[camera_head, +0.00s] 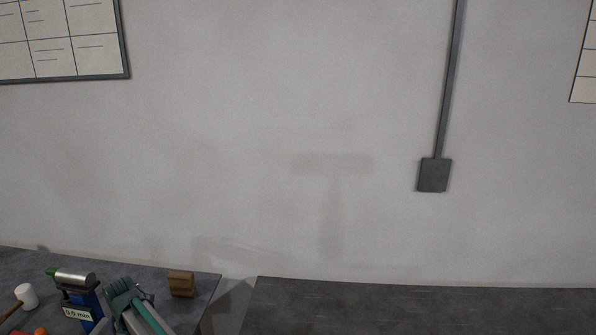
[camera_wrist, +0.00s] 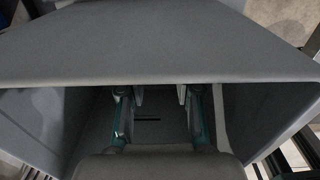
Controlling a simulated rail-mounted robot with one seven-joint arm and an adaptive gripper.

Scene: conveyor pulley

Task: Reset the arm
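In the wrist view my gripper (camera_wrist: 158,100) shows two teal-and-grey fingers set well apart, with nothing visible held between them. A large grey panel or housing edge crosses the upper part of that view and hides part of what lies beyond. A dark slot shows on a grey surface between the fingers.
The right bench (camera_head: 420,310) looks bare. A wall stands behind.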

